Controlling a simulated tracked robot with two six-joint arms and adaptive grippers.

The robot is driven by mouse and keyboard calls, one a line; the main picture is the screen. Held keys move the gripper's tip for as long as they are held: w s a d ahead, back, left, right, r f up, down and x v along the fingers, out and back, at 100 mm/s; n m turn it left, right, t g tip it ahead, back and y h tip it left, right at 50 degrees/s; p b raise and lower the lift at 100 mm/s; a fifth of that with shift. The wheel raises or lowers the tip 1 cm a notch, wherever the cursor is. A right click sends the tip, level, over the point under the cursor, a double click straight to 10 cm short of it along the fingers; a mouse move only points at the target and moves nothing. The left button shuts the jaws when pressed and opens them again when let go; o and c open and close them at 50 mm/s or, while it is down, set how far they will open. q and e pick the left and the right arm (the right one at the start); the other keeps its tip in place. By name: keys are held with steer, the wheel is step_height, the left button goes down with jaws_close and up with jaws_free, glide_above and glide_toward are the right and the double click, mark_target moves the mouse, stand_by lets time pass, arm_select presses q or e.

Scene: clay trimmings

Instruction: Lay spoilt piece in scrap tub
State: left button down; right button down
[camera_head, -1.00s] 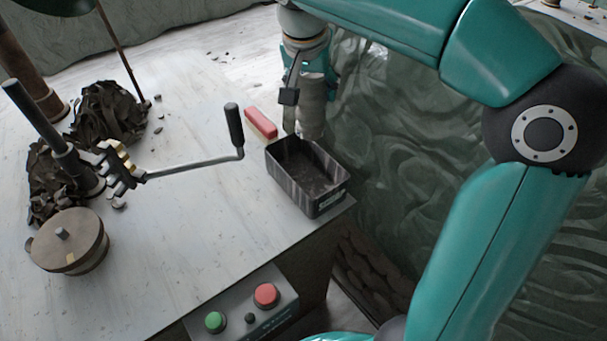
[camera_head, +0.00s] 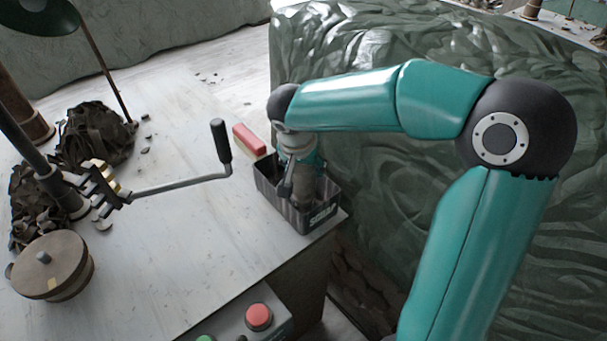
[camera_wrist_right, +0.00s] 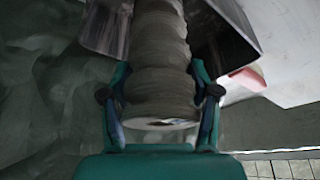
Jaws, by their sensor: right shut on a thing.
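The spoilt piece is a grey, ridged, roughly cylindrical clay form (camera_wrist_right: 160,62), seen large in the right wrist view. My right gripper (camera_wrist_right: 158,92) is shut on it, with one teal finger on each side. In the head view my right gripper (camera_head: 300,168) points down at the scrap tub, with the piece partly hidden below it. The scrap tub (camera_head: 322,217) is a dark open box with a pale label, at the table's right corner. The piece reaches within the tub's outline; whether it touches the floor is hidden. Tub walls also show in the wrist view (camera_wrist_right: 226,42). My left gripper is not in view.
A red and cream block (camera_head: 249,139) lies just behind the tub. A crank handle (camera_head: 221,140) extends toward it from the left. Dark clay heaps (camera_head: 95,138) and a round lidded pot (camera_head: 50,265) stand at left. A button box (camera_head: 255,322) is at the front.

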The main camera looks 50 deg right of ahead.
step_height(320, 180, down, 2)
steer(key=shift+d+f, duration=0.1)
steer(key=shift+f, duration=0.15)
steer(key=shift+c, duration=1.2)
jaws_free()
steer(key=v, duration=1.2)
steer(key=shift+s, duration=0.15)
